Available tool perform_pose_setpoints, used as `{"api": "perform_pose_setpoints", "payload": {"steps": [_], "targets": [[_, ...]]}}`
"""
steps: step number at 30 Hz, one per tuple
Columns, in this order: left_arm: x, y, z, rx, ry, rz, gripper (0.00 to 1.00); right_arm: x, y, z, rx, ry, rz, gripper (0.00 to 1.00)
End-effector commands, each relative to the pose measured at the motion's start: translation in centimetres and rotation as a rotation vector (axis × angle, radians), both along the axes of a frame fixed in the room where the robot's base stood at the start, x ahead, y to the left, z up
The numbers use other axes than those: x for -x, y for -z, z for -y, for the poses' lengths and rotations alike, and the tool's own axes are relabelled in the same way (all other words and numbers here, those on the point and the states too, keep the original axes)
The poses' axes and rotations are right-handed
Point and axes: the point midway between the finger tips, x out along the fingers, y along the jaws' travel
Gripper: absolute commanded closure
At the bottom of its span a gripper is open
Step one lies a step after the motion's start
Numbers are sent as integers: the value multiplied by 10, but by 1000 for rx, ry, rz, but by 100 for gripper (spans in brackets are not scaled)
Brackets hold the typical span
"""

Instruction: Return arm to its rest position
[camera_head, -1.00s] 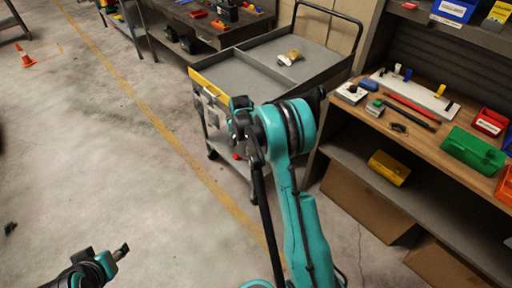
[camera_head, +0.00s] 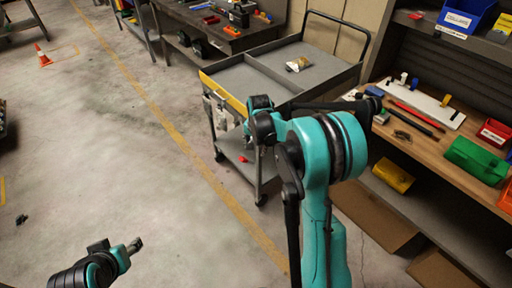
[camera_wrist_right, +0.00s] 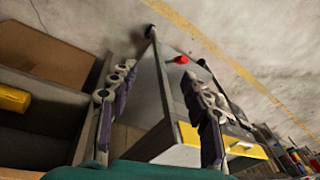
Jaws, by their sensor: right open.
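My right arm (camera_head: 325,215) rises from the bottom of the head view. Its teal elbow is in front of the grey cart, and its farther links overlap the cart's front. My right gripper (camera_wrist_right: 160,75) is open and empty in the right wrist view, its two fingers spread. The cart's side and yellow edge show beyond and between the fingers. In the head view I cannot make out the fingertips. Part of my left arm (camera_head: 95,270) shows at the bottom left of the head view, over the floor; I cannot make out a gripper there.
The grey cart (camera_head: 238,80) carries a small silver and yellow part (camera_head: 298,64). At right, a wooden workbench (camera_head: 438,142) holds tools and a green bin (camera_head: 475,158). A yellow bin (camera_head: 393,175) sits on its lower shelf. The left floor is mostly clear.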

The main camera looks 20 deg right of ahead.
Motion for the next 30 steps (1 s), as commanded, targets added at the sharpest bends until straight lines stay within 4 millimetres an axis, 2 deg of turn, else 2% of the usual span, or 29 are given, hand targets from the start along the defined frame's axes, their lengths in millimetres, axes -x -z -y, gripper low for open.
{"api": "perform_pose_setpoints", "payload": {"steps": [9, 11, 14, 17, 21, 25, 30], "targets": [[0, 0, 0, 0, 0, 0, 51, 2, -3, -1, 1, -5, 2, 52], [0, 0, 0, 0, 0, 0, 51, 6, -9, -5, 6, -22, 8, 52], [0, 0, 0, 0, 0, 0, 51, 20, -31, -16, 22, -82, 32, 52], [0, 0, 0, 0, 0, 0, 51, 45, -60, -33, 50, -179, 67, 52], [0, 0, 0, 0, 0, 0, 51, 89, -96, -57, 100, -330, 125, 52], [0, 0, 0, 0, 0, 0, 51, 131, -117, -77, 151, -467, 180, 52], [0, 0, 0, 0, 0, 0, 51, 187, -126, -99, 225, -641, 249, 52]]}}
